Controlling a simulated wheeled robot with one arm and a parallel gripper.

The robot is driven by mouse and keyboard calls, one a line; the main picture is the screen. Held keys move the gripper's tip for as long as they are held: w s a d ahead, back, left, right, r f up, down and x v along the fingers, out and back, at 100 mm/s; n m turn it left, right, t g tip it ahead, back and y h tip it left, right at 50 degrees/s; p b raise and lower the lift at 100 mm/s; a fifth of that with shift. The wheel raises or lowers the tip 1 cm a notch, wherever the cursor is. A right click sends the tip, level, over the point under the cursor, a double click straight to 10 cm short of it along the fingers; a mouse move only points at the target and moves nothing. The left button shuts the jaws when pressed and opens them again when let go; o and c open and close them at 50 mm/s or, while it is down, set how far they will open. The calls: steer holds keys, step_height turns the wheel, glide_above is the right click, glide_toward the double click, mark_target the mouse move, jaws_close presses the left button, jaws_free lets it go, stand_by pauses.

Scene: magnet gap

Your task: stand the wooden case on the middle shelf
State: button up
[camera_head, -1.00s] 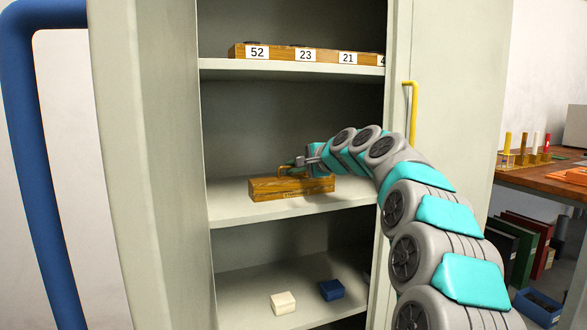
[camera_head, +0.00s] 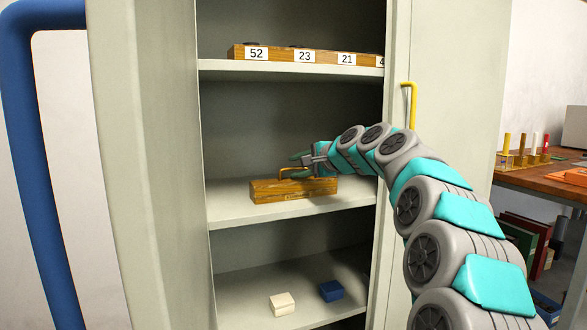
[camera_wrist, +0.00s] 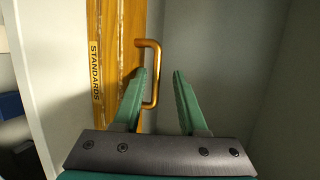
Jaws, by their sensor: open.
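The wooden case (camera_head: 290,190) rests on the middle shelf (camera_head: 228,207), its long side facing forward and its bar handle (camera_head: 292,171) on top. In the wrist view the case (camera_wrist: 126,40) shows wood grain, a yellow "STANDARDS" label (camera_wrist: 96,70) and the handle (camera_wrist: 154,75). My gripper (camera_head: 298,165) is open at the handle's height or just above it. In the wrist view the handle's bar appears between the open green fingers (camera_wrist: 160,72), closer to the left one. I cannot tell whether a finger touches it.
The upper shelf (camera_head: 220,66) holds a long wooden block with number labels (camera_head: 305,56). The bottom shelf holds a cream box (camera_head: 282,303) and a blue box (camera_head: 331,291). The cabinet's side walls flank my arm. A yellow door handle (camera_head: 410,105) is at right, near a workbench (camera_head: 545,182).

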steer(key=v, duration=0.9)
steer(key=shift+s+d, duration=0.2)
steer(key=shift+s, duration=0.1)
steer(key=shift+r, duration=0.1)
steer(key=s+a+f+n+g+h, duration=0.3)
steer(key=s+f+n+g, duration=0.35)
steer(key=s+f, duration=1.4)
steer(key=s+d+f+n+g+h, duration=0.1)
steer(key=s+d+f, duration=0.3)
steer(key=s, duration=0.6)
steer(key=s+d+f+n+g+h, duration=0.2)
steer(key=s+f, duration=0.4)
steer(key=s, duration=0.5)
steer(key=s+d+f+n+g+h, duration=0.2)
steer(key=s+d+f, duration=0.4)
steer(key=s, duration=0.4)
steer(key=shift+s+g+h, duration=0.3)
steer(key=shift+g+h, duration=0.2)
steer(key=shift+g, duration=0.15)
steer(key=shift+f, duration=0.1)
